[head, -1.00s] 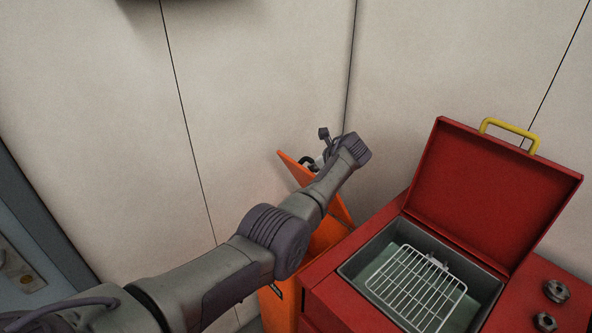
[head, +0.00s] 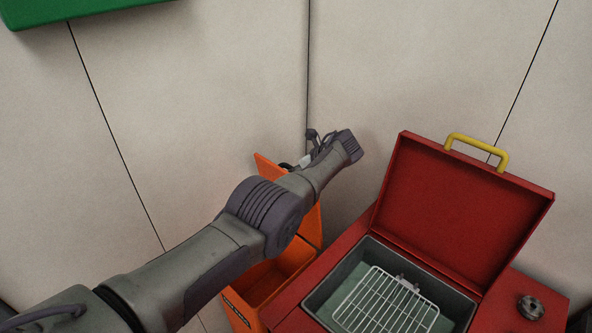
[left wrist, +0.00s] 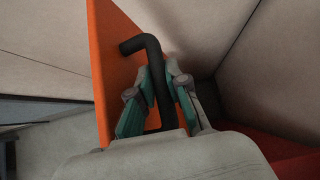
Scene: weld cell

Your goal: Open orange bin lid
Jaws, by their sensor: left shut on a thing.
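The orange bin (head: 268,283) stands left of the red cabinet, and its inside shows below my left arm. Its orange lid (head: 268,167) is raised steeply, partly hidden behind my arm. In the left wrist view, the lid (left wrist: 112,60) has a black bent handle (left wrist: 150,48). My left gripper (left wrist: 160,75) is shut on this handle, one finger on each side. In the head view, the left gripper is mostly hidden behind the wrist of my arm. My right gripper is in neither view.
A red cabinet (head: 330,255) with an open lid (head: 465,210) and yellow handle (head: 478,148) stands right of the bin. A wire rack (head: 385,305) lies in its basin. Walls meet close behind. A green object (head: 70,10) is at upper left.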

